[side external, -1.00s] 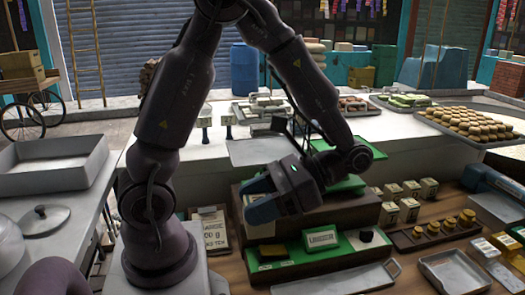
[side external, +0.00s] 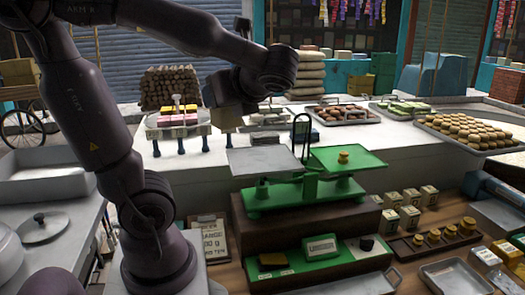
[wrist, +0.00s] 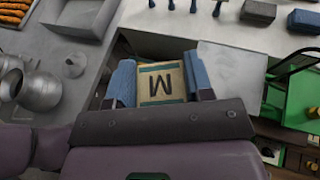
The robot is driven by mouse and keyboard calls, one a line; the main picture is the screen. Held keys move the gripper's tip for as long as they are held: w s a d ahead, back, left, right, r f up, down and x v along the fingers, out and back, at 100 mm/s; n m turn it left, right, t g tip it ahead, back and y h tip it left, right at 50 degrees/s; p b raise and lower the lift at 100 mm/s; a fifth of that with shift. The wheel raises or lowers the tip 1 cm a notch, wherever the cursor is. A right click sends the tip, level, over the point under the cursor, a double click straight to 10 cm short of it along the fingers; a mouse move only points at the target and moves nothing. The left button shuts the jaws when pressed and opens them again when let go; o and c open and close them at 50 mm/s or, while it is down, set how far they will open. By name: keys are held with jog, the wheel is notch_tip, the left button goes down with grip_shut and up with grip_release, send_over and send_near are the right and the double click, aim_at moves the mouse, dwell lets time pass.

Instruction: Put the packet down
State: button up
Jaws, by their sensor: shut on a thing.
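My gripper (wrist: 160,78) is shut on a cream packet (wrist: 161,86) with a green band and a dark letter M, between its blue fingers in the wrist view. In the side view my gripper (side external: 231,118) hangs in the air, left of and above the balance scale; the packet cannot be made out there. The green balance scale (side external: 290,196) stands on a dark wooden block. Its grey left pan (side external: 262,161) looks empty, and its green right pan (side external: 325,160) carries a small brass weight (side external: 343,157).
A grey tray (side external: 45,172) and a pot lid (side external: 44,226) are on the left counter. Several cartons (side external: 410,217) and a rack of brass weights (side external: 437,236) stand to the right. A stand with coloured blocks (side external: 177,120) is behind my gripper.

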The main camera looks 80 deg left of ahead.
jog(key=w+a+f, duration=0.8)
jog(key=w+f, duration=0.1)
jog(key=shift+a+f, duration=0.1)
jog(key=shift+a, duration=0.2)
jog(key=shift+w+a+f, duration=0.1)
jog(key=shift+w+f, duration=0.05)
jog(key=shift+f, duration=1.55)
jog(key=shift+f, duration=0.15)
